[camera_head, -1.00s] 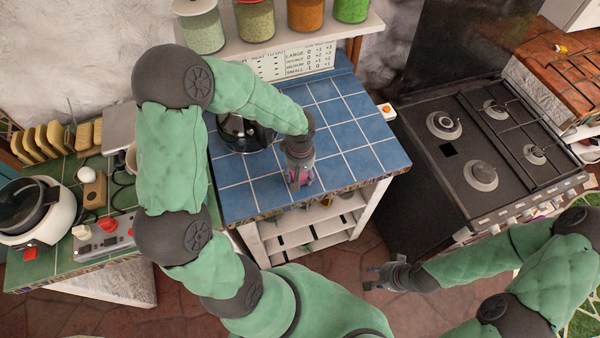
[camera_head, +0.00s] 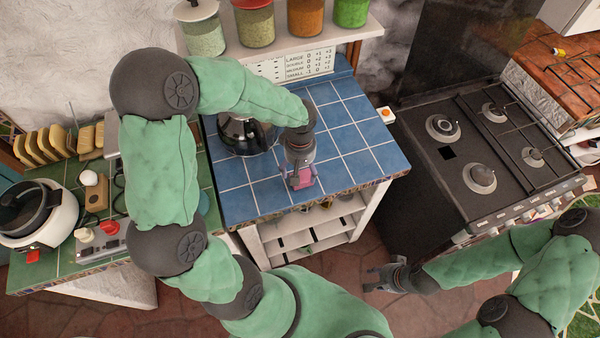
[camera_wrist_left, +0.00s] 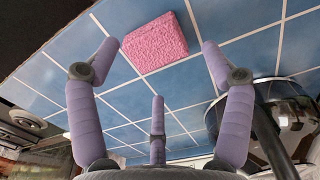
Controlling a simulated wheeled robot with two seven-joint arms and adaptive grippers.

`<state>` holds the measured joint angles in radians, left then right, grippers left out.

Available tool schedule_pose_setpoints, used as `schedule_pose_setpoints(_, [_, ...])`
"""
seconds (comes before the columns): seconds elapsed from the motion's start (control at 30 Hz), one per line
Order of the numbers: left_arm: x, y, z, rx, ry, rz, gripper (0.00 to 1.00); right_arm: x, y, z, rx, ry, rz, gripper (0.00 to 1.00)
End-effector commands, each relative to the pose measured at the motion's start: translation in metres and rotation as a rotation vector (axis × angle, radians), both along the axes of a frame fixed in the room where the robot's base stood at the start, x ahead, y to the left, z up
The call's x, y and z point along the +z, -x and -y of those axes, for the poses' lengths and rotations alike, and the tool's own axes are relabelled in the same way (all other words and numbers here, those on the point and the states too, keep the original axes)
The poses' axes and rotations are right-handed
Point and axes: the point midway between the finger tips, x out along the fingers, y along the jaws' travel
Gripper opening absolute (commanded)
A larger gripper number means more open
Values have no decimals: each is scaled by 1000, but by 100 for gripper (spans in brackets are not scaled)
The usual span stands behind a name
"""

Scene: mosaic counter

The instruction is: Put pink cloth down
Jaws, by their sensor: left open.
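The pink cloth (camera_wrist_left: 155,43) is a small rectangular block shape lying on the blue tiled counter (camera_wrist_left: 250,45). In the head view it shows as a pink patch (camera_head: 303,184) near the counter's front edge, partly hidden by my left gripper. My left gripper (camera_head: 300,180) points down over the counter. In the left wrist view its fingers (camera_wrist_left: 160,75) are spread wide and grip nothing, with the cloth between and beyond the two side fingertips. My right gripper (camera_head: 370,279) hangs low over the floor, away from the counter; its fingers look apart and empty.
A glass pot with dark parts (camera_head: 246,134) stands on the counter just left of my left gripper. A shelf with jars (camera_head: 254,20) runs along the back. A black stove (camera_head: 470,150) stands at the right. The counter's right half is clear tile.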

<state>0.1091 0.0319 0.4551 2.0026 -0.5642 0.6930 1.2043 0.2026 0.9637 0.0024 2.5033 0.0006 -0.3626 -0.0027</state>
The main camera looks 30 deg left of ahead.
Motion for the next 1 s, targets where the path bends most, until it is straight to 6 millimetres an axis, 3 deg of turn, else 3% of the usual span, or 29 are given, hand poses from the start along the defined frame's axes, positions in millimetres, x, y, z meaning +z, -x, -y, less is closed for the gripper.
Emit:
schedule_pose_setpoints(0.03, [14,-1,0,1,-1,5,80,4,0,0,0,0,0,36])
schedule_pose_setpoints(0.2, [45,-1,0,1,0,3,80,10,0,0,0,0,0,36])
schedule_pose_setpoints(0.4, [66,0,0,0,1,1,80,13,0,0,0,0,0,36])
schedule_pose_setpoints(1.0, [71,0,0,0,0,-1,80,14,0,0,0,0,0,36])
